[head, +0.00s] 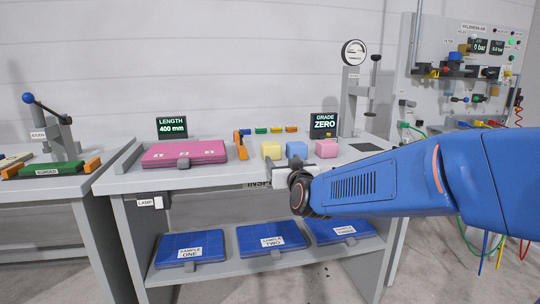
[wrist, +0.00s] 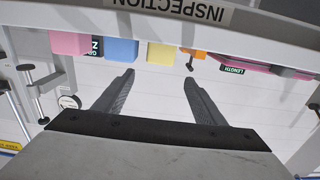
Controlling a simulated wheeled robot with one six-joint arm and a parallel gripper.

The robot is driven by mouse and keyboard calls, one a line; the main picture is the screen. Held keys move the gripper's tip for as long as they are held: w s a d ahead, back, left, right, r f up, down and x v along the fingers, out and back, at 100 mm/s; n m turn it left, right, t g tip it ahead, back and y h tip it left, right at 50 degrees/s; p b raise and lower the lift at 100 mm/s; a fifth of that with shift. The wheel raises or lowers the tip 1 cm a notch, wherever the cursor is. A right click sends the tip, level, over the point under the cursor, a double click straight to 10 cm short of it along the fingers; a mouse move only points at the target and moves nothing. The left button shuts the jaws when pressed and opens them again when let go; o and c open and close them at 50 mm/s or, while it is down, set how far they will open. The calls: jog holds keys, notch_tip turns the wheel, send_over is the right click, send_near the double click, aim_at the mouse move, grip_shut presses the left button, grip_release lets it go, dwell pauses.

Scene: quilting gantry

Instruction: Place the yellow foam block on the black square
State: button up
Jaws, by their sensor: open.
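The yellow foam block (head: 271,150) sits on the grey inspection bench, left of a blue block and a pink block. The black square (head: 365,147) lies bare on the bench top, right of the pink block; I cannot make it out in the wrist view. My gripper (wrist: 158,76) is open and empty in the wrist view, which is upside down. There the yellow block (wrist: 161,53) shows beyond the fingers, between their tips in the picture and apart from them. In the head view my arm's end is at the bench's front edge, and the fingers are mostly hidden.
The blue block (head: 296,149) and pink block (head: 326,148) stand close beside the yellow one. A magenta case (head: 184,153) and an orange piece (head: 241,145) are to the left. A gauge stand (head: 352,100) rises behind the black square. Blue sample trays (head: 272,239) lie on the lower shelf.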

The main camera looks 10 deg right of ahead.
aim_at(271, 143)
jog(key=w, duration=1.7)
jog(key=shift+w, duration=0.2)
jog(key=c, duration=0.9)
jog(key=shift+r, duration=0.15)
